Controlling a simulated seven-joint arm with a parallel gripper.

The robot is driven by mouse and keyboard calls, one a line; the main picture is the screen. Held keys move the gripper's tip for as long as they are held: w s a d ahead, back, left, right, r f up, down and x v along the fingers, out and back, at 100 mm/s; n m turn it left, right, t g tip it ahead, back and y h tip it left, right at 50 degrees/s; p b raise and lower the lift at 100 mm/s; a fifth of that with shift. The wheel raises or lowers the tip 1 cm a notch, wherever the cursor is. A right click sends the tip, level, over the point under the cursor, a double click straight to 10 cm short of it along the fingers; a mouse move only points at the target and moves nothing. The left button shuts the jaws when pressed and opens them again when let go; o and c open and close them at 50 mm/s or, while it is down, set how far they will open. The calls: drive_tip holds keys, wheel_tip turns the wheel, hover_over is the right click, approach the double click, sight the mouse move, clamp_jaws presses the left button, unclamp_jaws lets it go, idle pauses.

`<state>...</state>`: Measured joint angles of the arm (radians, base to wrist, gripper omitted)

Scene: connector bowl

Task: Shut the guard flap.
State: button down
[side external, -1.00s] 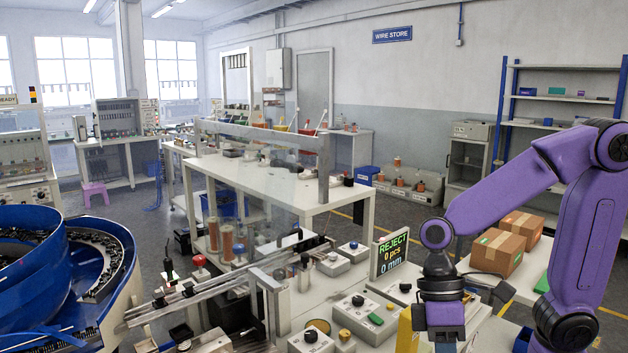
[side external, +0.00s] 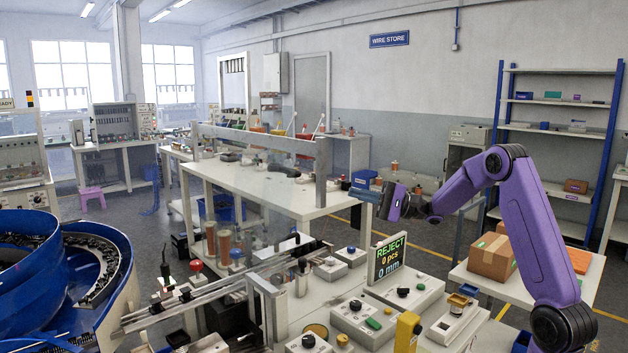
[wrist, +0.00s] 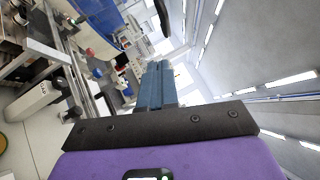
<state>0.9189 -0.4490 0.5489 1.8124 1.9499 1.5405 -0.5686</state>
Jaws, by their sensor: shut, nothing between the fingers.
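The guard flap (side external: 260,143) looks like a clear panel with a grey metal frame bar along its top and a post at its right end. It stands raised, upright above the metal track (side external: 225,292) in the side view. My gripper (side external: 353,192) is up in the air to the right of the flap's right post, fingers pointing left. Its fingers are shut and empty, and appear apart from the flap. In the wrist view the blue fingers (wrist: 157,68) are together with nothing between them. I cannot clearly make out the flap in the wrist view.
The display (side external: 388,258) reads REJECT, 0 pcs, 0 mm. Control boxes with knobs (side external: 404,291) stand in front of it. A blue bowl feeder (side external: 110,265) is at the left. Cardboard boxes (side external: 492,258) sit on a table at the right. The air around my gripper looks clear.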

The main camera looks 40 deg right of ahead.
drive_tip(key=s+r+x, duration=0.1)
drive_tip(key=x, duration=1.1)
drive_tip(key=shift+a+r+t, duration=0.25)
drive_tip(key=shift+a+t, duration=0.1)
drive_tip(key=shift+t, duration=0.05)
drive_tip(key=shift+a, duration=0.1)
